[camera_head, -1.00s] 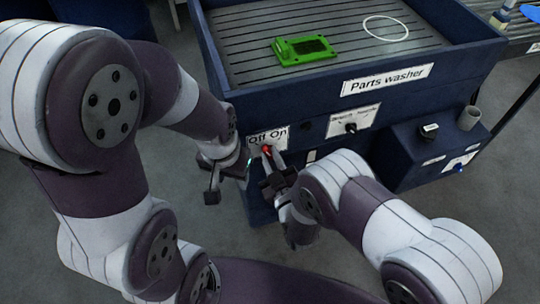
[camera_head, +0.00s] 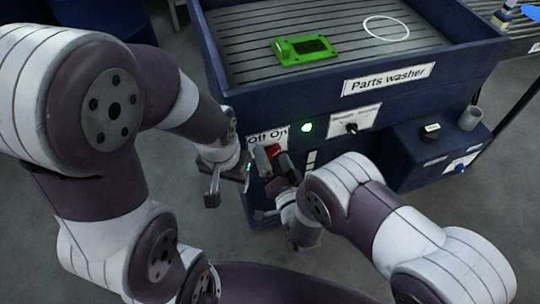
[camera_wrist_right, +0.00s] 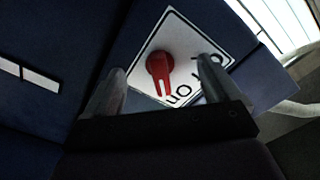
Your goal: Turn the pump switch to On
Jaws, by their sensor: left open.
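The red pump switch (camera_head: 273,151) sits on a white plate marked "Off On" (camera_head: 255,139) on the front of the washer. In the right wrist view the red knob (camera_wrist_right: 160,68) points toward the word "On". My right gripper (camera_head: 273,162) is in front of the switch. Its two fingers (camera_wrist_right: 160,88) stand apart on either side of the knob, with gaps visible, so it is open and holds nothing. My left gripper (camera_head: 229,180) is open and empty, left of the switch plate. A round green light (camera_head: 306,127) right of the switch is lit.
The blue parts washer (camera_head: 300,103) carries a green part (camera_head: 303,50) and a white ring marking on its slatted top. Another dial (camera_head: 351,128) is right of the light. A side box (camera_head: 405,150) with a grey cup (camera_head: 469,118) stands further right.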

